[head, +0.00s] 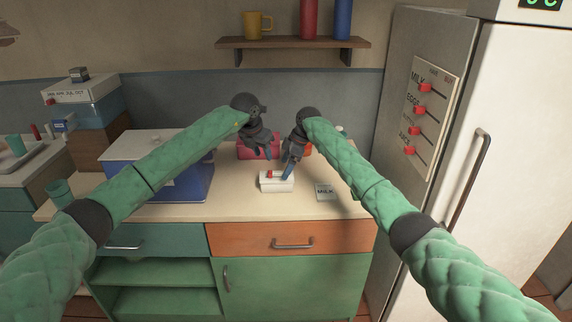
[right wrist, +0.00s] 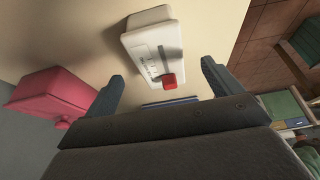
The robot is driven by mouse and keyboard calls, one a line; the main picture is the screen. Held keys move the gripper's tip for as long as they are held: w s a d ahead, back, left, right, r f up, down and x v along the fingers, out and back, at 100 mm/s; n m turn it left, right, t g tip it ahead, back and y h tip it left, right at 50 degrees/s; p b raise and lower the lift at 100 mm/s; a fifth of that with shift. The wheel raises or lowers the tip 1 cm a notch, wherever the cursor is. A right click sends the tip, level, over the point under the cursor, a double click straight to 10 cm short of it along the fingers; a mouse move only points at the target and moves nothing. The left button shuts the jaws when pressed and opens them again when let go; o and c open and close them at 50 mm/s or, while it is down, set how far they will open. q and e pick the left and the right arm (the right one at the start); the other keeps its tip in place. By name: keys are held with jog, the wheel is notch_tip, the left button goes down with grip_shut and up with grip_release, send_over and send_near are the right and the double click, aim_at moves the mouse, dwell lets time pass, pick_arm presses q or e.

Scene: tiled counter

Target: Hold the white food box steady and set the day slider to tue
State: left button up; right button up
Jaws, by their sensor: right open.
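The white food box (head: 277,186) lies on the counter near its front edge, with a red slider knob (head: 269,174) on top. In the right wrist view the box (right wrist: 148,38) shows small dark markings too small to read, and the red knob (right wrist: 173,80) is at its near end. My right gripper (head: 288,174) is just above the box's right part; in its wrist view the two fingers (right wrist: 162,85) are spread apart with the knob between them, not visibly gripped. My left gripper (head: 262,151) hangs behind the box, in front of a pink container; its finger gap is unclear.
The pink container (right wrist: 48,95) stands behind the box. A blue-and-white cooler (head: 150,170) stands on the left. A fridge side panel (head: 428,115) carries several red sliders. Bare counter (head: 232,205) lies around the box.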

aim_at(280, 175)
jog(key=shift+w+a+f, duration=0.1)
jog(key=shift+w+a, duration=0.05)
jog(key=shift+x, duration=3.75)
jog(key=shift+c, duration=0.2)
